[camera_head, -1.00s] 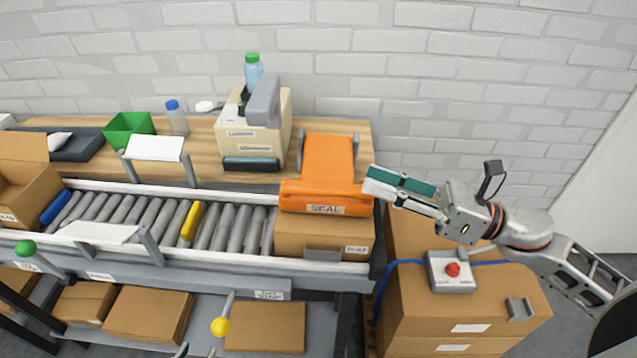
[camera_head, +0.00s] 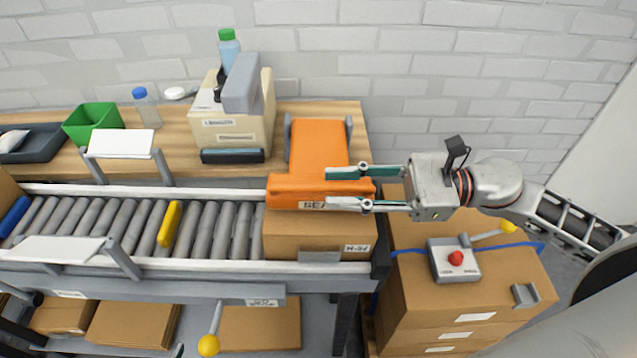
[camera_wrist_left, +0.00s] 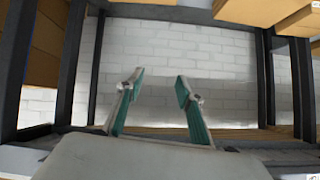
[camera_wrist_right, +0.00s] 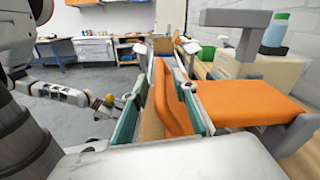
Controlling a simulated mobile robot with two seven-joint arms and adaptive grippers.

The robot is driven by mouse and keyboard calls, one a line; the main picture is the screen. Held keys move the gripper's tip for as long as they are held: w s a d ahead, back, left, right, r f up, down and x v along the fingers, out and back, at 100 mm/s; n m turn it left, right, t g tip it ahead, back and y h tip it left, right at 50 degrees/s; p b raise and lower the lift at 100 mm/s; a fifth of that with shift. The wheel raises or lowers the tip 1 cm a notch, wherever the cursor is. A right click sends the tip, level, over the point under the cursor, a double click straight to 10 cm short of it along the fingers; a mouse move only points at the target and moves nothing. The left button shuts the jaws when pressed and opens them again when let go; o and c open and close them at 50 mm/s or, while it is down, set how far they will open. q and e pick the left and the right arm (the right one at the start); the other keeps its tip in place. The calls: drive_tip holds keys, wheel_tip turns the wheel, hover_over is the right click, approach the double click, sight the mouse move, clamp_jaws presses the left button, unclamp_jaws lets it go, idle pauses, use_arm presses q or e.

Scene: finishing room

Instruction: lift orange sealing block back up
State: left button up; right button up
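The orange sealing block (camera_head: 319,147) is lowered, with its front part marked SEAL resting on a cardboard box (camera_head: 300,236) at the conveyor's right end. My right gripper (camera_head: 330,188) reaches in from the right with fingers spread, one behind and one in front of the block's front part. In the right wrist view, the orange block (camera_wrist_right: 247,98) extends between the fingers and off to the right. The fingers do not look closed on it, and contact is unclear. My left gripper (camera_wrist_left: 160,85) is open and empty, low down facing the brick wall.
A control box with a red button (camera_head: 455,258) sits on stacked cartons to the right. The roller conveyor (camera_head: 200,232) runs left. A beige machine (camera_head: 220,135) and a green bin (camera_head: 92,121) stand on the wooden bench behind. A yellow-knobbed lever (camera_head: 208,345) is at the front.

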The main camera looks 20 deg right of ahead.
sight(318, 184)
drive_tip(key=shift+p+x, duration=0.55)
drive_tip(key=shift+x, duration=1.45)
clamp_jaws()
